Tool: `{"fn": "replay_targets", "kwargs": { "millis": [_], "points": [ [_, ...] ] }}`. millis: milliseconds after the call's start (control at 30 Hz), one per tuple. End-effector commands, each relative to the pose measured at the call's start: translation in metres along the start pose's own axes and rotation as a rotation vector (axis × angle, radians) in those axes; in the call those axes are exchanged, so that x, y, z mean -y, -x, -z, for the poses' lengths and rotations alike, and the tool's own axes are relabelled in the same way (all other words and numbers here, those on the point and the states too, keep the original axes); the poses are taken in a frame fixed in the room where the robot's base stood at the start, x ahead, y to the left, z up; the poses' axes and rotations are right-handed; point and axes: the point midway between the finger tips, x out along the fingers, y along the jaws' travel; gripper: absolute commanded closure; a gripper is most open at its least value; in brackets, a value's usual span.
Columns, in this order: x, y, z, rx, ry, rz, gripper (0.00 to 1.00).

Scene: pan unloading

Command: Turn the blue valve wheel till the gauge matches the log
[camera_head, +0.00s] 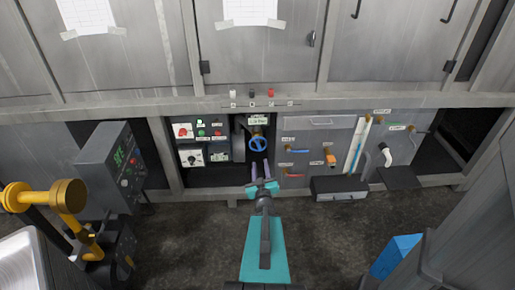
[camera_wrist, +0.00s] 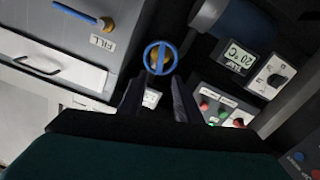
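The blue valve wheel (camera_head: 258,144) sits in the dark recess of the machine, below a brass fitting. In the wrist view the wheel (camera_wrist: 161,57) lies just beyond my fingertips, with a brass hub. My gripper (camera_head: 260,168) is open and empty, its two dark fingers pointing at the wheel. In the wrist view my gripper (camera_wrist: 158,92) has a clear gap between its fingers, and I see no contact with the wheel. A digital display (camera_wrist: 238,57) reads about 20 °C; I cannot tell if it is the gauge. Taped paper sheets (camera_head: 250,11) hang above, their writing unreadable.
A control panel (camera_head: 202,133) with buttons and a dial is left of the wheel. A grey panel (camera_head: 340,128) with several pipes and handles is to the right. A dark box (camera_head: 339,188) juts out below it. A grey console (camera_head: 112,165) stands at left.

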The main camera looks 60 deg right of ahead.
Motion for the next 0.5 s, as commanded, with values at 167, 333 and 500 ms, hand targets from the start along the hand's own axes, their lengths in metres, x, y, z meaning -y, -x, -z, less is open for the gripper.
{"fn": "replay_targets", "kwargs": {
  "millis": [167, 333, 500],
  "points": [
    [0.000, -0.002, -0.001, 0.001, 0.000, 0.000, 0.69],
    [0.001, -0.007, -0.003, 0.001, 0.000, 0.000, 0.69],
    [0.001, -0.015, -0.004, 0.000, 0.000, 0.000, 0.69]
  ]
}}
